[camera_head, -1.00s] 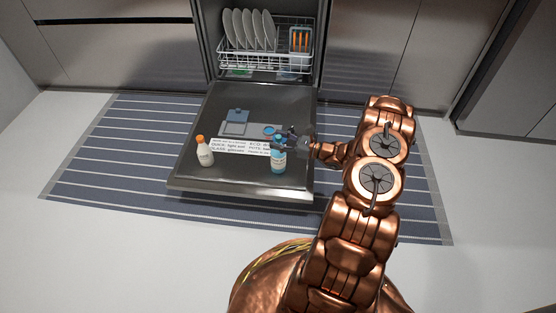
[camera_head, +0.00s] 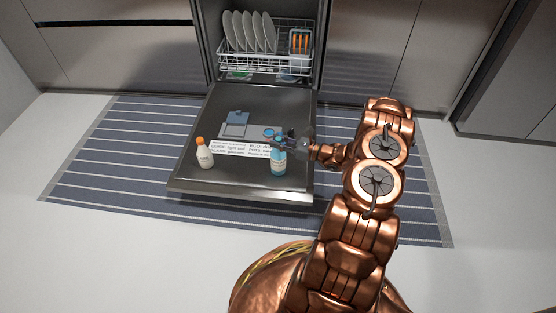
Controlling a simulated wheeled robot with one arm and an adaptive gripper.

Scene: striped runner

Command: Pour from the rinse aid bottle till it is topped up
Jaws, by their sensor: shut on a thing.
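The rinse aid bottle, a blue bottle with a pale label (camera_head: 279,164), stands upright at the right front of the open dishwasher door (camera_head: 240,186). Its label is too small to read. My gripper (camera_head: 279,144) comes from the right and is shut on the upper part of this bottle, hiding its top. A small round blue piece (camera_head: 268,132), which looks like the rinse aid filler or its cap, lies on the door just behind the gripper. A grey-blue dispenser with a raised lid (camera_head: 237,118) is left of it. The fill level cannot be seen.
A white bottle with an orange cap (camera_head: 204,154) stands at the door's left front. A printed label strip (camera_head: 230,147) lies between the bottles. The rack (camera_head: 262,62) with plates (camera_head: 248,32) is behind. A striped runner (camera_head: 110,160) lies under the door.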

